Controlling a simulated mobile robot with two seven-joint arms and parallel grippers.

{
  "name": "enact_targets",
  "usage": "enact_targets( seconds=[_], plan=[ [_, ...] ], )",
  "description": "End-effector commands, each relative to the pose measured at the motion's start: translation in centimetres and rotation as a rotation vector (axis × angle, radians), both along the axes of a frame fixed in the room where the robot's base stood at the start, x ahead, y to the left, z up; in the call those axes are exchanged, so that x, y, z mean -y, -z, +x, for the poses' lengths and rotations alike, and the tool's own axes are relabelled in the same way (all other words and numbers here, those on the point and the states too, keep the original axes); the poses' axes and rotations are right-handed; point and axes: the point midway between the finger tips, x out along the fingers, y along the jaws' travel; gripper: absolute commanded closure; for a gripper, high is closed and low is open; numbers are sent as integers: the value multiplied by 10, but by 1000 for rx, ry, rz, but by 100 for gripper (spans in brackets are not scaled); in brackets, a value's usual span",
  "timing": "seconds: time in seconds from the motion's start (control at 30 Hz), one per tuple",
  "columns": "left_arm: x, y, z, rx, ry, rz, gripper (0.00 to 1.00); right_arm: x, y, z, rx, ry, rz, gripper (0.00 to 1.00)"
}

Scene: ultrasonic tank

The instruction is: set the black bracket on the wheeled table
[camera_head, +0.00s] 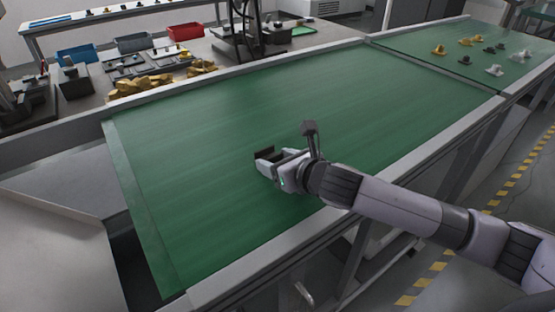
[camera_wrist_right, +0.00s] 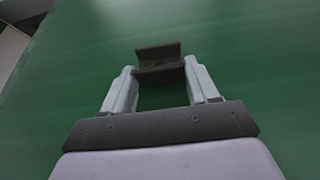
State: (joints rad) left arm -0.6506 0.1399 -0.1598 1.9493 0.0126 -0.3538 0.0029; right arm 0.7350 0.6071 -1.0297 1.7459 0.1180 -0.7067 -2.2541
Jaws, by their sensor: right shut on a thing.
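The black bracket (camera_wrist_right: 159,58) is a small dark angled piece between the fingertips of my right gripper (camera_wrist_right: 162,76) in the right wrist view. The fingers press on its two ends. In the head view my right gripper (camera_head: 266,166) holds the bracket (camera_head: 264,154) over the near middle part of the green conveyor belt (camera_head: 290,100). I cannot tell the exact height of the bracket above the belt. My left gripper is not in view. No table with visible wheels can be made out.
A grey surface (camera_head: 45,250) lies at the lower left beyond the belt's end. Several yellow, black and white parts (camera_head: 480,45) stand on the far belt section. A workbench with a red bin (camera_head: 186,31) and a blue bin (camera_head: 76,54) stands behind. The belt around my gripper is clear.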

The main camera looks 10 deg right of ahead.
Motion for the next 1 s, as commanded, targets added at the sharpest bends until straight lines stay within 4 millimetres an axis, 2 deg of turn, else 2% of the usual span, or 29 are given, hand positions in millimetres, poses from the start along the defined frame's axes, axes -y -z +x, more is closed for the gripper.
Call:
enact_targets(
  seconds=[0.03,0.07,0.1,0.13,0.57,1.0],
  plan=[
    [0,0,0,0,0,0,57,0,1,0,1,0,0,80],
    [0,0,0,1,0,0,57,0,2,0,-1,1,-1,31],
    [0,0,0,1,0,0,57,0,2,0,-1,1,-1,18],
    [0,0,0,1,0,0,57,0,2,0,-1,1,-1,15],
    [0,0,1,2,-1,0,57,3,-3,-4,0,1,-2,15],
    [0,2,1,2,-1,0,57,25,-28,-58,0,0,-3,15]
  ],
)
